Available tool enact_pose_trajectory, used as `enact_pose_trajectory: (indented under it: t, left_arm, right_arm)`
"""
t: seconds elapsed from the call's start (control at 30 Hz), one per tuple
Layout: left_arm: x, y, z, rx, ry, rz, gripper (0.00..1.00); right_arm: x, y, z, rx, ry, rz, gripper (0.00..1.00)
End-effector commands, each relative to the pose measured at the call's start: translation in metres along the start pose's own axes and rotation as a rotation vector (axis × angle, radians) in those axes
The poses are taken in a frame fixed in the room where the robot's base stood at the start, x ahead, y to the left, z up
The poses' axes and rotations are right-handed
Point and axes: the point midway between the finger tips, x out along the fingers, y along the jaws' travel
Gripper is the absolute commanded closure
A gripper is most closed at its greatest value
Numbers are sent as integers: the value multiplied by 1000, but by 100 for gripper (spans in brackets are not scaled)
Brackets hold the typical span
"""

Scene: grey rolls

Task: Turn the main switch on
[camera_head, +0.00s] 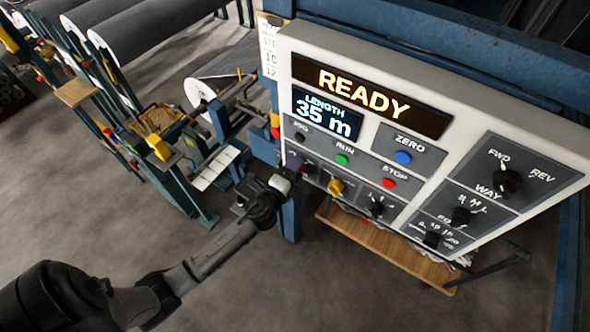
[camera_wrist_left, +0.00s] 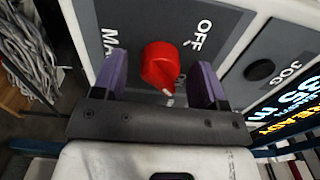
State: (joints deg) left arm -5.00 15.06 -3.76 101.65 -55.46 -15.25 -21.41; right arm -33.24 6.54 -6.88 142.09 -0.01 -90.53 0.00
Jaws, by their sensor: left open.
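The main switch is a red knob (camera_wrist_left: 160,66) on a grey plate (camera_wrist_left: 225,22) with OFF lettering at its upper right. Its pale tip points down in the left wrist view, close to partly hidden lettering that looks like ON. My left gripper (camera_wrist_left: 160,84) is open, with one purple finger on each side of the knob. Gaps show between the fingers and the knob, and I cannot see it gripped. In the head view my left gripper (camera_head: 290,169) is at the lower left of the control panel (camera_head: 470,88) and hides the red knob. My right gripper is out of view.
The panel also carries a green RUN button (camera_head: 342,159), a red STOP button (camera_head: 388,183), a blue ZERO button (camera_head: 403,157), a yellow knob (camera_head: 336,187) and several black knobs. The display (camera_head: 370,95) reads READY. A wooden shelf (camera_head: 385,250) is below. Grey rolls (camera_head: 140,38) stand left.

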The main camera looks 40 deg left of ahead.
Motion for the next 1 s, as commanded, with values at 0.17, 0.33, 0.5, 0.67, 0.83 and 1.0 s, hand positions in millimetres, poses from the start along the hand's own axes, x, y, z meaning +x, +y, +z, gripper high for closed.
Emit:
enact_pose_trajectory:
  t: [0.17, 0.33, 0.5, 0.67, 0.83, 1.0]
  left_arm:
    - [-6, 1, 0, 0, 0, 1, 34]
    - [-31, 3, 0, -1, 0, 3, 34]
    - [-66, 4, 0, -1, 1, 3, 34]
    - [-96, 3, 0, -1, 0, 2, 34]
    - [-120, 3, 0, -2, 0, 2, 34]
    - [-134, 1, 0, 0, 0, 1, 34]
  right_arm:
    - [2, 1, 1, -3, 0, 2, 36]
    - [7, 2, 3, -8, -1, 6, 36]
    - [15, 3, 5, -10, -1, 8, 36]
    - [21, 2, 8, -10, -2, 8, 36]
    - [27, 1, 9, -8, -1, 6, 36]
    - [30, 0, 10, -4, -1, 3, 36]
